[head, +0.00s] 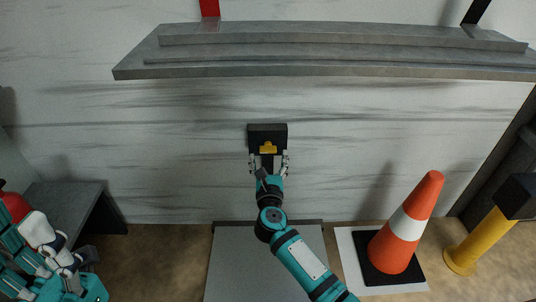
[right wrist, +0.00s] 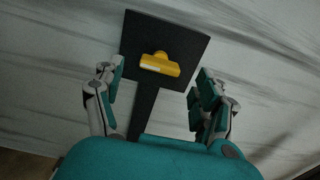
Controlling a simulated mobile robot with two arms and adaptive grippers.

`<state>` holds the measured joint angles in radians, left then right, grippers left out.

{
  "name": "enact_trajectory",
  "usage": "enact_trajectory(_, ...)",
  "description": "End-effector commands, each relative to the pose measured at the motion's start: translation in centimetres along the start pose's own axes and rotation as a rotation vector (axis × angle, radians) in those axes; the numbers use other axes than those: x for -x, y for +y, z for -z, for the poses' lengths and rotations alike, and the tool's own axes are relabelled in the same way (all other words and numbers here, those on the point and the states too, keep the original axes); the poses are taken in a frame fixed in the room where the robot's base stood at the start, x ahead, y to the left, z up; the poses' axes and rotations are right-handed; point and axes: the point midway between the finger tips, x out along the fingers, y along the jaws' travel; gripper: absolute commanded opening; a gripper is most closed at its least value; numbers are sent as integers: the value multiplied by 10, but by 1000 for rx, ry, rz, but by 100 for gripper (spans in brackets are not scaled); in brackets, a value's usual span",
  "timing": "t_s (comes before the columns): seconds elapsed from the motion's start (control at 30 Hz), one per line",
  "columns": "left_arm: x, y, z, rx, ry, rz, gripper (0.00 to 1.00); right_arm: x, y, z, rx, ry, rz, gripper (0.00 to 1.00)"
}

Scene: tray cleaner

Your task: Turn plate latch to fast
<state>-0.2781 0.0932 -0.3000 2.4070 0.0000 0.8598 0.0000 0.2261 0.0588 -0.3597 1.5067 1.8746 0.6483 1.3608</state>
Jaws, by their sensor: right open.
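The latch shows as a yellow handle (head: 268,148) on a black square plate (head: 266,131) fixed to the pale streaked wall. It also shows in the right wrist view as a yellow handle (right wrist: 160,65) on the black plate (right wrist: 140,35), with a dark strip running down from it. My right gripper (head: 268,164) is open just below the yellow handle, its fingers either side of the dark strip. In the right wrist view the open right gripper (right wrist: 158,92) holds nothing. My left gripper (head: 80,262) is low at the far left; its fingers are too unclear to judge.
A grey ledge (head: 330,70) juts out above the latch. An orange and white cone (head: 408,228) stands at lower right, beside a yellow post (head: 482,242). A grey panel (head: 228,262) lies below the wall. A dark table (head: 65,205) stands at left.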

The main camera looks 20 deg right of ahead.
Motion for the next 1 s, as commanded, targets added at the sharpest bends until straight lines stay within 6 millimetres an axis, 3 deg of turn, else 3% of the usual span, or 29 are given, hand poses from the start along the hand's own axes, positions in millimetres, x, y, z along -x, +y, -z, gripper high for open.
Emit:
enact_trajectory(0.1,-1,0,-2,-3,22,-8,40,-22,0,2,2,-2,0,73)
enact_trajectory(0.3,-5,0,-3,-5,41,-17,40,-41,0,1,2,-1,0,73)
enact_trajectory(0.67,-7,0,-3,-6,45,-19,40,-45,0,0,2,0,0,72)
enact_trajectory(1.0,-7,0,-3,-5,45,-19,40,-45,0,0,2,0,0,27)
